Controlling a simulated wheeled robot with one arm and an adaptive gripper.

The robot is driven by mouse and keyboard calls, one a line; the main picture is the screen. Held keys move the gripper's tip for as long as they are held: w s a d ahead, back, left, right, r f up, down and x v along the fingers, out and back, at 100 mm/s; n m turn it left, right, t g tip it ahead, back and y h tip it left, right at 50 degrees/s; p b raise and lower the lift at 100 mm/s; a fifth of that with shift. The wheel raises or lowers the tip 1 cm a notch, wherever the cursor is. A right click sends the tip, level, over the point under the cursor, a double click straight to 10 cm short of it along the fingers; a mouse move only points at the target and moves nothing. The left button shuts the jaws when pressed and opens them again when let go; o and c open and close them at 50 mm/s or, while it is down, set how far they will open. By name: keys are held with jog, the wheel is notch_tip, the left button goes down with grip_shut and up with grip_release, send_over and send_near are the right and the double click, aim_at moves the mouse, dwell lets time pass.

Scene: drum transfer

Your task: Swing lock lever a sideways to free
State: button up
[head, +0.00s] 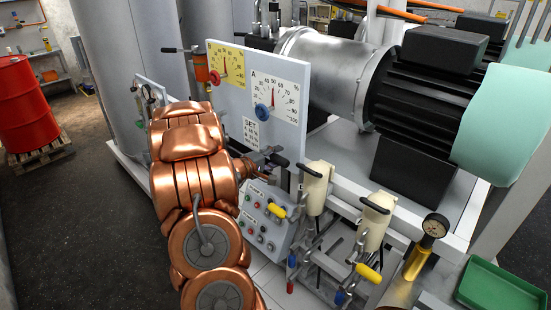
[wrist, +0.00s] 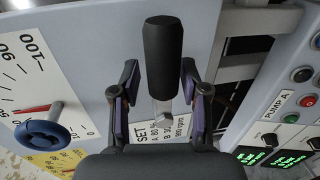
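Lock lever a appears to be the black-handled lever (wrist: 164,55) in the middle of the wrist view, with a pale stem below the handle. No label on it is readable. My gripper (wrist: 161,92) is open, with one finger on each side of the lever and visible gaps to both. In the head view my gripper (head: 268,161) is at the lower right corner of the grey dial panel (head: 228,88). The black lever handle (head: 279,160) shows just beyond it, small and partly covered.
A dial marked A (head: 275,97) with a blue knob (wrist: 45,133) and a SET card are on the panel. A button box (head: 265,222) is below.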

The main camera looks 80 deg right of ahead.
jog(key=shift+o, duration=0.6)
jog(key=shift+a, duration=0.1)
jog(key=v, duration=1.1)
jog(key=shift+w+a, duration=0.25)
jog(key=shift+w, duration=0.05)
